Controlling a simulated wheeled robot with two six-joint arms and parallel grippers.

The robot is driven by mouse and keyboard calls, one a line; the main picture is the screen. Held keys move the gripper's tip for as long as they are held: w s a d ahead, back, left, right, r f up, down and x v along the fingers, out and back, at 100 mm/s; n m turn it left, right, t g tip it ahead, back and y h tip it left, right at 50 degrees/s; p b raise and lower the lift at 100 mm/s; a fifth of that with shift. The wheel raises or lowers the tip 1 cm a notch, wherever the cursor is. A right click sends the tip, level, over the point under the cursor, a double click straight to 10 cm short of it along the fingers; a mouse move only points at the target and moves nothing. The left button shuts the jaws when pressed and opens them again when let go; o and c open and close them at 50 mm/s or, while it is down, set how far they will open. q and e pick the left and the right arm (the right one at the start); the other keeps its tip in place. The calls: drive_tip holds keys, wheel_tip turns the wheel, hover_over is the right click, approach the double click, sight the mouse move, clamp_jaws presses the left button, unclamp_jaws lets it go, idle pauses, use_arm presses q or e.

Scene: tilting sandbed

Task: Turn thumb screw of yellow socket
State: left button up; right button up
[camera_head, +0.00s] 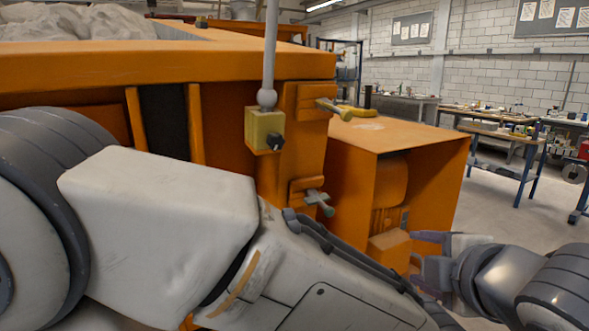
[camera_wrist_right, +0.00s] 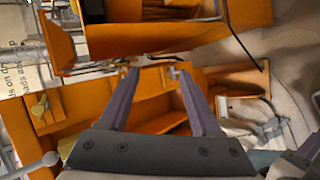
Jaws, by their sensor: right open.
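The yellow socket (camera_head: 262,128) is a small block on the front corner of the orange sandbed machine. A grey rod with a ball (camera_head: 267,98) rises upright from it. Its dark thumb screw (camera_head: 275,141) sticks out at the lower right of the block. My right gripper (camera_head: 418,255) is open and empty at the lower right, well to the right of and below the socket, by the orange cabinet. Its two spread fingers also show in the right wrist view (camera_wrist_right: 157,72), with nothing clearly between them. My left arm crosses the foreground; its gripper does not show.
A yellow-handled fitting (camera_head: 345,110) and a greenish knob (camera_head: 319,202) stick out of the machine's corner. An orange cabinet (camera_head: 385,138) stands beside it, close to my right gripper. Workbenches (camera_head: 500,130) stand far back. Open floor lies at the right.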

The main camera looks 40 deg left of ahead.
drive_tip(key=s+a+r+n+y+b, duration=0.25)
drive_tip(key=a+r+n+y, duration=0.35)
drive_tip(key=a+r+n, duration=0.4)
drive_tip(key=n+g+y, duration=0.3)
drive_tip(key=n, duration=0.7)
approach(278, 144)
drive_tip(key=x, duration=0.7)
drive_tip(key=shift+w+a, duration=0.1)
drive_tip(key=shift+a, duration=0.1)
use_arm(q)
drive_tip(key=shift+f, duration=1.8)
use_arm(e)
drive_tip(key=shift+w+a, duration=0.2)
drive_tip(key=shift+a, duration=0.35)
clamp_jaws()
